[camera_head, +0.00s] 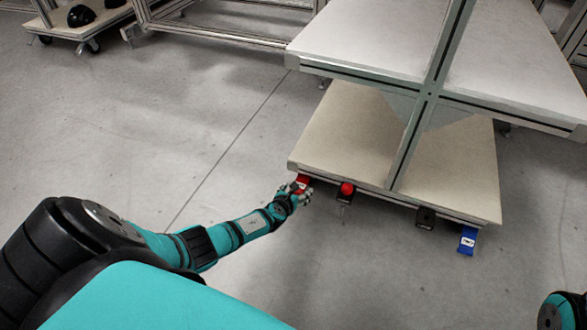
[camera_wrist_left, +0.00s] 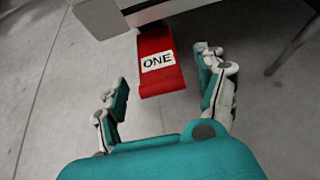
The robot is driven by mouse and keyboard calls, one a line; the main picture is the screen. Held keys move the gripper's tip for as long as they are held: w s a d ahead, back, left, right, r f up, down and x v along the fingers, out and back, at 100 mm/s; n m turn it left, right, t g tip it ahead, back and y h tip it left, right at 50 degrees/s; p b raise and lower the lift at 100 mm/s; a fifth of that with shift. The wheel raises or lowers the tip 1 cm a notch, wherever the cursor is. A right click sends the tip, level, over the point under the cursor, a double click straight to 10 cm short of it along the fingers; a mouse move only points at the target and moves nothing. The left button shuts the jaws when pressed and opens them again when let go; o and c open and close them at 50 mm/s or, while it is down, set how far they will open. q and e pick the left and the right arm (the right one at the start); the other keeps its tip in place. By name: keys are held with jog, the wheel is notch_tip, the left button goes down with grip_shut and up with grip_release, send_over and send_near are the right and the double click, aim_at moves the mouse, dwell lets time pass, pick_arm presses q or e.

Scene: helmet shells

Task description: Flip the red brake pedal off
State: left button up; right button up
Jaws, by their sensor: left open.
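In the head view the red pedal (camera_head: 302,180) is at the cart's near left corner, partly covered by my left gripper (camera_head: 296,191). In the left wrist view my left gripper (camera_wrist_left: 163,92) is open, one finger to each side of the pedal's near end. I cannot tell whether a finger touches it. My right gripper is not in view; only a piece of my right arm shows at the lower right.
The cart has a lower wooden shelf (camera_head: 350,125) and an upper grey shelf (camera_head: 380,40). A cart with black helmet shells (camera_head: 80,15) stands far left. The floor (camera_head: 120,130) is clear.

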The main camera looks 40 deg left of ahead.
pick_arm(q)
jog(key=v, duration=0.7)
jog(key=shift+s, duration=0.2)
jog(key=shift+r, duration=0.1)
dwell(0.4)
